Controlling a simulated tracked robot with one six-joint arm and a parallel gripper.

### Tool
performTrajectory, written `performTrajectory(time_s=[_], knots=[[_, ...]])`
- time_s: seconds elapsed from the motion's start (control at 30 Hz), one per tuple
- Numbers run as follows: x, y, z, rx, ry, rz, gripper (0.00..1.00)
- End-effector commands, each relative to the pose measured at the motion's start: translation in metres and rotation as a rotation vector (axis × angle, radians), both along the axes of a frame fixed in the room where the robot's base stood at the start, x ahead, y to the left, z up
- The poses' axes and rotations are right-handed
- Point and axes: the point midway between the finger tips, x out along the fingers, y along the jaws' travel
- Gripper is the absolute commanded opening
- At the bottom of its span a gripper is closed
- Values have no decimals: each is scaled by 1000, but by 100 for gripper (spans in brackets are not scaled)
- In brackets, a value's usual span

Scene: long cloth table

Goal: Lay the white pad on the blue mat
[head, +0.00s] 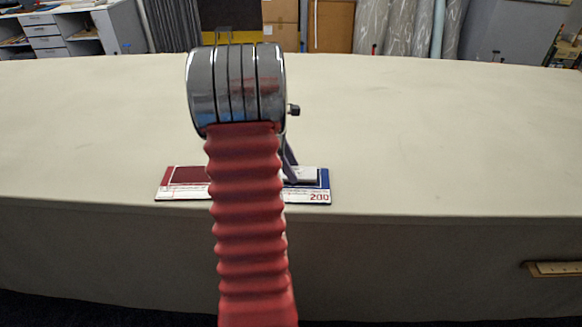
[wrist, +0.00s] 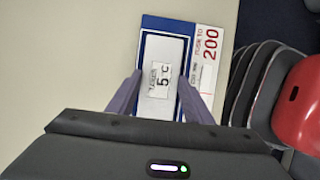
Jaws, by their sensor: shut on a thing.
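The white pad (wrist: 164,58) has a small printed label and lies between the two purple fingers of my gripper (wrist: 160,82), which is shut on it. In the wrist view the pad is over the blue mat (wrist: 184,24), whose blue border shows around it. In the head view the pad (head: 304,173) shows at the right part of the mat (head: 324,178), at about its level; whether it touches the mat is hard to tell. One finger of my gripper (head: 290,166) shows there; the rest is hidden behind my arm.
A white strip printed "200" (wrist: 208,50) runs beside the blue mat. A dark red mat (head: 188,174) with a white strip lies to the left, partly hidden by my arm. The cloth table (head: 430,130) is bare elsewhere; its front edge runs just before the mats.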

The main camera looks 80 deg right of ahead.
Motion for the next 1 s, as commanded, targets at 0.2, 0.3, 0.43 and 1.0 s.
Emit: performTrajectory(time_s=[0.2, 0.3, 0.43, 1.0], knots=[[0, 0, -2, 0, 0, 0, 24], [0, 0, -3, 0, 0, 0, 24], [0, 0, -4, 0, 0, 0, 24], [0, 0, -5, 0, 0, 0, 68]])
